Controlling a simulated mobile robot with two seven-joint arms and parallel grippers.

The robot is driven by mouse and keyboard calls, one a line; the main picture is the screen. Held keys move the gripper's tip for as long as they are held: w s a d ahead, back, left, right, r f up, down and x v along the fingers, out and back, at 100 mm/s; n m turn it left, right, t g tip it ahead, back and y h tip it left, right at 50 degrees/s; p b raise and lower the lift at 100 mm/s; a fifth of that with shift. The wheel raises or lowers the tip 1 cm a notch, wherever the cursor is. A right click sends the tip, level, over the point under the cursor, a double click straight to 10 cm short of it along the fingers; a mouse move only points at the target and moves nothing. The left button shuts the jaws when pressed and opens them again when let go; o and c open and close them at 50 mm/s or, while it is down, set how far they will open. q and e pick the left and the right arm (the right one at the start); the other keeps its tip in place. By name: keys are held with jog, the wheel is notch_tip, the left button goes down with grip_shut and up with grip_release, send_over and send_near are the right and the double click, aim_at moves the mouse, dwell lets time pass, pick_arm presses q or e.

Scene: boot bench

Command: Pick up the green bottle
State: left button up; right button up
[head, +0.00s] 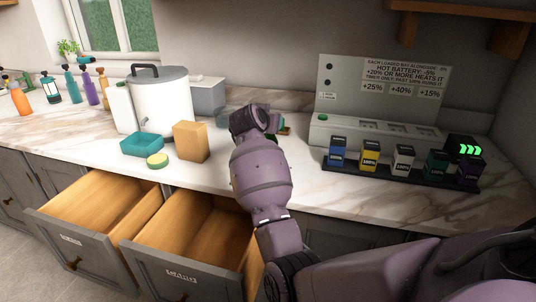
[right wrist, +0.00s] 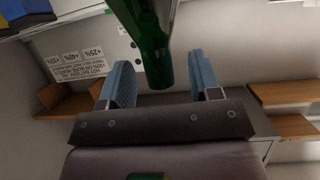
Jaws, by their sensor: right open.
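In the right wrist view, a dark green glass bottle (right wrist: 152,38) comes in from the top edge, its narrow end reaching between the two blue finger pads. My right gripper (right wrist: 163,76) is open around that end, with a visible gap on both sides. The rest of the bottle is cut off by the frame. In the head view my right arm covers this spot on the counter, so the gripper's fingers and the bottle cannot be made out there. My left gripper is not in view.
Battery packs sit in a black rack (head: 400,178) at right. Two drawers (head: 180,243) hang open below the counter (head: 215,177).

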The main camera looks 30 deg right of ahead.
jog(key=shift+x, duration=1.25)
jog(key=shift+c, duration=0.4)
grip_shut()
